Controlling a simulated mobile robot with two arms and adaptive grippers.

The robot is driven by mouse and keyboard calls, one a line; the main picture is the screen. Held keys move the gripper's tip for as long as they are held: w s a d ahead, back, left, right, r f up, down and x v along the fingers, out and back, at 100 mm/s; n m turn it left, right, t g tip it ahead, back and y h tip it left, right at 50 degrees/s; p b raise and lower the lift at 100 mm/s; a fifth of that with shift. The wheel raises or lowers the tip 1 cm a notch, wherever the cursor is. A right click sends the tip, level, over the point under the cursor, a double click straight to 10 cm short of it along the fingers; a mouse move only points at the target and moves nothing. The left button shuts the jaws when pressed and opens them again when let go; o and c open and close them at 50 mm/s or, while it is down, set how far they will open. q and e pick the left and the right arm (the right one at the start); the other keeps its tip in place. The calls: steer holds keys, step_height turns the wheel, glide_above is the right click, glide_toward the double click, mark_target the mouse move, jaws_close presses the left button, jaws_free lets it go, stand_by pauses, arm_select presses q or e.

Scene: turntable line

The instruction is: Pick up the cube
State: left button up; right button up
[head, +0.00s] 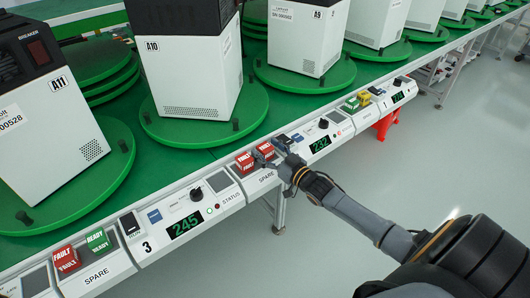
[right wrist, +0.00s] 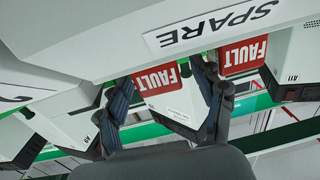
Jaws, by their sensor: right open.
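Two red FAULT cubes sit side by side on the SPARE section of the console in the head view, a left one (head: 245,161) and a right one (head: 265,150). My right gripper (head: 274,156) is at the right cube and partly covers it. In the right wrist view my right gripper (right wrist: 165,76) is open, with its fingers on either side of one FAULT cube (right wrist: 155,78). I cannot tell whether they touch it. The other FAULT cube (right wrist: 243,54) is just outside the right finger. My left gripper is not in view.
Another red FAULT cube (head: 66,260) and a green READY cube (head: 98,241) sit on the near SPARE section. White machines (head: 190,60) stand on green turntables (head: 205,125) behind the console.

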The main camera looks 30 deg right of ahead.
steer(key=shift+w+a, duration=0.1)
steer(key=shift+w, duration=0.45)
steer(key=c, duration=1.3)
